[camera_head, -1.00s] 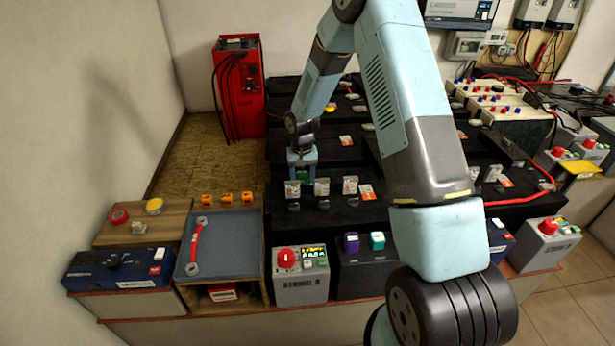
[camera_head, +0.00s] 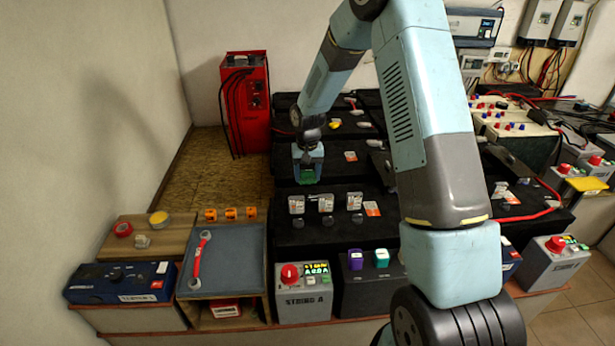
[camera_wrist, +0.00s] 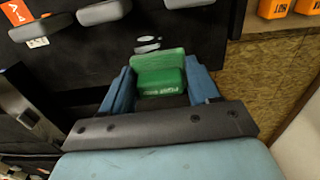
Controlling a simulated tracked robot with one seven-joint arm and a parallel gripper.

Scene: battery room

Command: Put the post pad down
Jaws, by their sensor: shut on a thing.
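The post pad is a green block with small lettering, and it shows between my fingers in the wrist view (camera_wrist: 160,78). My gripper (camera_head: 308,170) is shut on it, with one blue finger on each side. In the head view the green pad (camera_head: 307,180) shows small below the fingers, over the black battery tops at the left of the bank. In the wrist view a grey-white terminal piece (camera_wrist: 148,44) on the black surface lies just beyond the pad. I cannot tell whether the pad touches the surface below.
A red charger (camera_head: 246,105) stands behind. The brown board floor (camera_head: 215,170) at left is clear.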

